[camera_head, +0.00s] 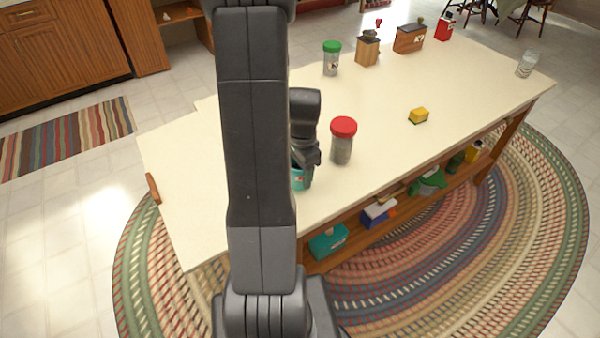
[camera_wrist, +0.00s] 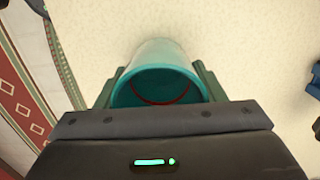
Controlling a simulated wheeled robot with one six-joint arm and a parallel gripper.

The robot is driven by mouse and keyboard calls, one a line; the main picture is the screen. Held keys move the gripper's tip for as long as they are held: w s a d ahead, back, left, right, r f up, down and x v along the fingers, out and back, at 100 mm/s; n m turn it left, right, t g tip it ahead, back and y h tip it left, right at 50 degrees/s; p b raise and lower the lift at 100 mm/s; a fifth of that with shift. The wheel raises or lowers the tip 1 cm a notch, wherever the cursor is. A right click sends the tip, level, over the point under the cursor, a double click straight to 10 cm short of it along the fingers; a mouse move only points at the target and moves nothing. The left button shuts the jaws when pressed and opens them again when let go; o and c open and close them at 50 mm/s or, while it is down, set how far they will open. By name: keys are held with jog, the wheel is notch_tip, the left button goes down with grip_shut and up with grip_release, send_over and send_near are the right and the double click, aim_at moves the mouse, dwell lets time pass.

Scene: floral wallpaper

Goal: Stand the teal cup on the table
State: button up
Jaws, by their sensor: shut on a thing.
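The teal cup (camera_wrist: 160,52) is between the two fingers of my gripper (camera_wrist: 157,88) in the wrist view, with its round mouth facing the camera and a red ring showing inside. My gripper is shut on it, one finger on each side. In the head view the cup (camera_head: 299,180) shows only partly, below my gripper (camera_head: 306,165) and beside my arm, near the front edge of the cream table (camera_head: 390,95). My arm hides its left part. I cannot tell whether its base touches the tabletop.
A red-lidded jar (camera_head: 343,142) stands close to the right of my gripper. A yellow sponge (camera_head: 419,115) lies farther right. The middle of the table is mostly clear.

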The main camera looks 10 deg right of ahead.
jog(key=shift+f, duration=0.6)
jog(key=shift+f, duration=0.15)
jog(key=o, duration=1)
jog(key=shift+o, duration=0.2)
notch_tip(320, 180, up, 12)
jog(key=shift+d+p, duration=0.35)
jog(key=shift+d, duration=0.05)
jog(key=shift+w, duration=0.1)
